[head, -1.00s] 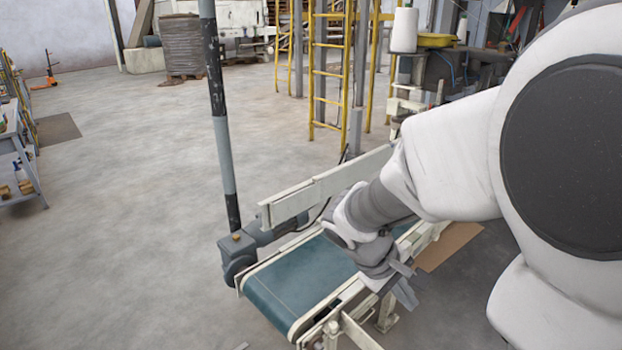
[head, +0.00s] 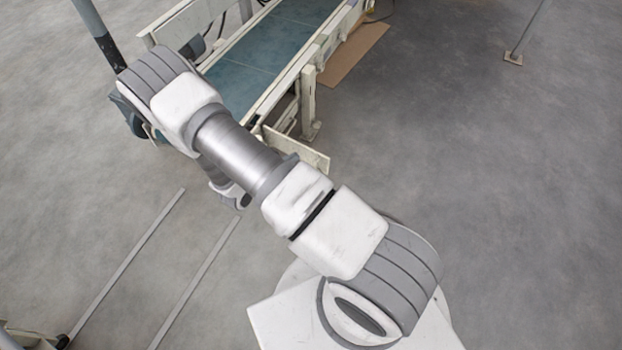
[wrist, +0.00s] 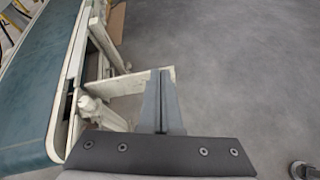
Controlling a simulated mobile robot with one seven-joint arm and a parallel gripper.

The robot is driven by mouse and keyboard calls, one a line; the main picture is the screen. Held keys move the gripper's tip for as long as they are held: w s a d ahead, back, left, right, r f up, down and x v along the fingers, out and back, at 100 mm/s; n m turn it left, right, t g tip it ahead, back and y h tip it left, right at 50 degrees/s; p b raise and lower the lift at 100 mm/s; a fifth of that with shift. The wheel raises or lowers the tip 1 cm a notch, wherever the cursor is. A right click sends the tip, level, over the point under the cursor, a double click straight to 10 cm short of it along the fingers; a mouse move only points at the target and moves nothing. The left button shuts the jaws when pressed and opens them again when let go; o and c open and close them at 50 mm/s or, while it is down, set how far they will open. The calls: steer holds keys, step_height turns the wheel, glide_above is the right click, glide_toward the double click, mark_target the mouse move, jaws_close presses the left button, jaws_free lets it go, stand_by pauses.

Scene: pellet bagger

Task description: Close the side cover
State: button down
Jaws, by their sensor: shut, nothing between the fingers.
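The side cover looks to be the cream plate (head: 309,151) that sticks out from the near end of the conveyor's right side in the head view. It stands swung out at an angle from the frame. The wrist view shows the cover (wrist: 122,86) running from the conveyor's leg area toward the fingers. My gripper (wrist: 161,76) is shut and empty, its fingertips overlapping the cover's outer end in the picture. I cannot tell whether they touch it. In the head view my arm hides part of the cover and the fingers cannot be made out.
The conveyor's blue-green belt (head: 275,45) lies left of the cover, with a cream leg (head: 309,103) close by. A brown sheet (head: 352,54) lies on the floor. Floor rails (head: 128,262) run at lower left.

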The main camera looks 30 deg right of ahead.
steer(key=s+f+n+t+y+b, duration=0.1)
steer(key=s+f+n, duration=0.15)
steer(key=f, duration=0.55)
steer(key=s+f+n+t+y+b, duration=0.1)
steer(key=s+f+n, duration=0.15)
steer(key=f, duration=0.55)
steer(key=w+r+b+x, duration=0.1)
steer(key=b+x, duration=0.3)
steer(key=x, duration=0.9)
steer(key=shift+w+r+n+b, duration=0.2)
steer(key=shift+r+n+b, duration=0.1)
steer(key=shift+n, duration=0.1)
steer(key=shift+d+y, duration=0.1)
steer(key=shift+y, duration=0.2)
